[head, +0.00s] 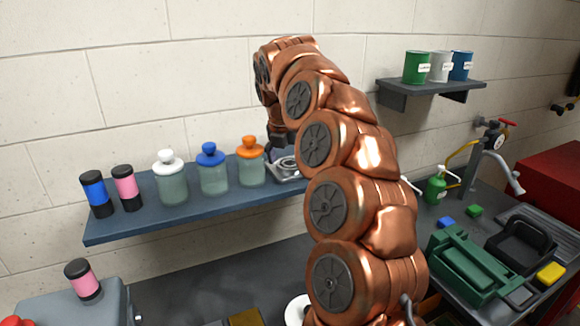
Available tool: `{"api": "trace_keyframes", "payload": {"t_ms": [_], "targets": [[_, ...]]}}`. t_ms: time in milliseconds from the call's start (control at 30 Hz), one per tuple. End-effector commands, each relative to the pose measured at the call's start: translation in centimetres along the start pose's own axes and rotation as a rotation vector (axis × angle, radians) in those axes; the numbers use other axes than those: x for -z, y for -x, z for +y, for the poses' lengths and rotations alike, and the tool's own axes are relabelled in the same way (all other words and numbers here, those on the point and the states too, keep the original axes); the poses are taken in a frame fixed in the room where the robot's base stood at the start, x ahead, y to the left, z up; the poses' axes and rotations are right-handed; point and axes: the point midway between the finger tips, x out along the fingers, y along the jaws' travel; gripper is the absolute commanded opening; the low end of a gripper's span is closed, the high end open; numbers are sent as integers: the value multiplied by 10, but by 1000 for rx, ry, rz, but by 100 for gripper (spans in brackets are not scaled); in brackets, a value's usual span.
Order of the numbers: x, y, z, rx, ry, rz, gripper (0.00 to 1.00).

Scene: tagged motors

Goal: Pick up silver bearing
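A silver ring-shaped part (287,164), which looks like the silver bearing, sits in a small pale tray (288,178) at the right part of the blue-grey wall shelf (130,225). It is small and partly covered by my arm. My gripper (279,141) points down just above the tray, at the end of my copper-coloured arm. Its fingers are dark and mostly hidden, so I cannot tell whether they are open or touch the ring.
Jars with orange (251,165), blue (213,172) and white (172,180) lids stand left of the tray. Blue (97,195) and pink (126,189) cylinders stand further left. A green toolbox (470,265) lies on the right-hand counter. The shelf's front strip is clear.

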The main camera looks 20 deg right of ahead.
Motion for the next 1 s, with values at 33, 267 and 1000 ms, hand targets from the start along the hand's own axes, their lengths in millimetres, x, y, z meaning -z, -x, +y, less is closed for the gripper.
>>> {"api": "trace_keyframes", "payload": {"t_ms": [33,267,1000], "targets": [[0,0,0,0,0,0,78],[0,0,0,0,0,0,54],[-3,6,0,-1,-2,-3,25]]}}
